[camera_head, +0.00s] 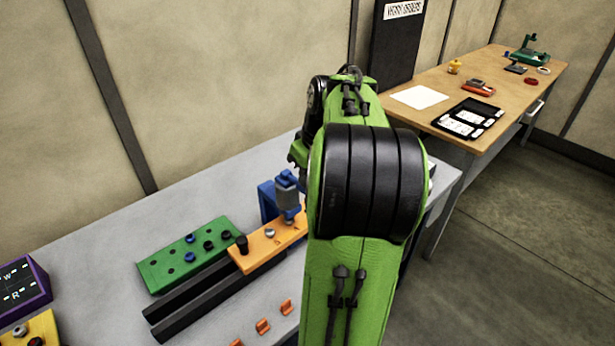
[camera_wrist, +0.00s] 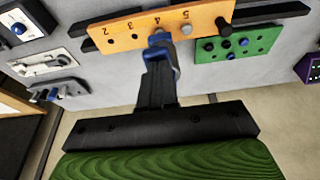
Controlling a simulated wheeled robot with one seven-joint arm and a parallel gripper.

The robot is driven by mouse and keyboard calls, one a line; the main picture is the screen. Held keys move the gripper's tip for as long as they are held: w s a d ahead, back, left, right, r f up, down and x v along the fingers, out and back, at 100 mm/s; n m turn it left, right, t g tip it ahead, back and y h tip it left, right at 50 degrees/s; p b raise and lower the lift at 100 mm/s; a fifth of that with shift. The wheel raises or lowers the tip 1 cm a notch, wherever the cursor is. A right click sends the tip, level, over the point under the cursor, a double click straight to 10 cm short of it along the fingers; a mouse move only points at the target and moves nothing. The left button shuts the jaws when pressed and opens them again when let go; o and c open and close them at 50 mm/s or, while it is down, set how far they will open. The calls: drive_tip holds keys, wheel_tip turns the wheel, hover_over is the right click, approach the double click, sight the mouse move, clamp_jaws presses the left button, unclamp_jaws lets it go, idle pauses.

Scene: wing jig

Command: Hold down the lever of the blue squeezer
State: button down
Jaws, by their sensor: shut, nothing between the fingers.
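The blue squeezer (camera_head: 266,202) stands behind the orange plate, with a grey cylindrical part above that plate in the head view. In the wrist view its blue body (camera_wrist: 162,48) shows at the edge of the orange plate (camera_wrist: 155,28), near the numbers 3 to 5. My gripper (camera_wrist: 157,70) is shut and empty, its black fingers overlapping the lower part of the squeezer in the picture. I cannot tell whether they touch the lever; the fingers hide part of the squeezer. In the head view my arm hides the fingertips.
A green block (camera_head: 160,271) with blue and black pegs lies beside the orange plate, near black rails (camera_head: 192,305). Small orange clips (camera_head: 263,327) lie in front. A purple-framed box (camera_head: 22,292) stands at left. A wooden table (camera_head: 410,77) stands at back right.

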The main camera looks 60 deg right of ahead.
drive_tip(key=f+t+b, duration=0.1)
drive_tip(key=b, duration=0.1)
drive_tip(key=s+f+t+b, duration=0.1)
drive_tip(key=f+t+b, duration=0.1)
drive_tip(key=shift+a+h, duration=0.15)
drive_tip(key=shift+h, duration=0.15)
drive_tip(key=shift+s+f, duration=0.15)
drive_tip(key=shift+f, duration=0.2)
idle(1.4)
